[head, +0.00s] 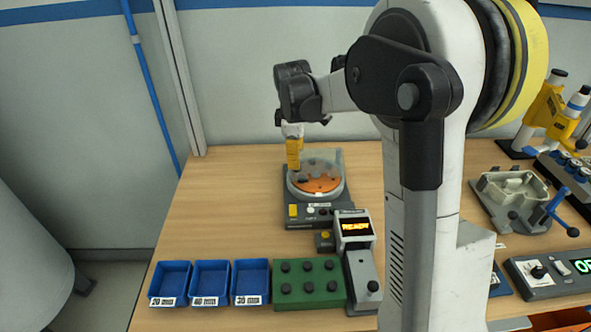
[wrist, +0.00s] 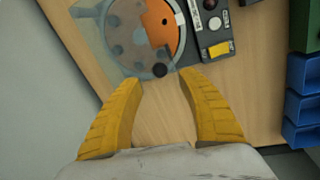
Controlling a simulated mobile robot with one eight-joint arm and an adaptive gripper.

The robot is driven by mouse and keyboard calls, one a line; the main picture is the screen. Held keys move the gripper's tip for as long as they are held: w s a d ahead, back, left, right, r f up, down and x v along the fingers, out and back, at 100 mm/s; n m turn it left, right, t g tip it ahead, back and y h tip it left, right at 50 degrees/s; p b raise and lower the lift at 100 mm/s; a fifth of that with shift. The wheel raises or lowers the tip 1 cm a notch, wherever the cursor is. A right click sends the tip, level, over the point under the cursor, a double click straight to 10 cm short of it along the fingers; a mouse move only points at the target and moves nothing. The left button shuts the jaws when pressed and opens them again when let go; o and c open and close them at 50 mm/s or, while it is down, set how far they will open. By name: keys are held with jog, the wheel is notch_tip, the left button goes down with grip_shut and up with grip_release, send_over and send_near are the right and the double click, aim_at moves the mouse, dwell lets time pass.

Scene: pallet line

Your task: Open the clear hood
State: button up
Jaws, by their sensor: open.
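The machine (head: 335,215) stands on the table with a round orange disc (head: 318,184) in it. The clear hood (head: 322,164) is see-through and seems to lie low over the disc; its exact edges are hard to tell. In the wrist view the hood (wrist: 130,40) shows dark round spots, and a dark knob (wrist: 160,70) sits at its near rim. My gripper (head: 293,160) is over the machine's left side. Its yellow fingers (wrist: 160,84) are open and empty, with the knob just beyond and between the tips, apparently not touched.
Blue bins (head: 210,283) and a green block with dark knobs (head: 306,283) stand along the front. A display reading READY (head: 355,228) is right of the machine. A grey fixture (head: 512,198) stands further right. The table left of the machine is clear.

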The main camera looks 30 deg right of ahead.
jog(key=f, duration=0.1)
jog(key=f+b, duration=0.1)
jog(key=f, duration=0.1)
jog(key=w+f, duration=0.1)
jog(key=f, duration=0.1)
jog(key=shift+d+f, duration=0.2)
jog(key=shift+d, duration=0.1)
grip_shut()
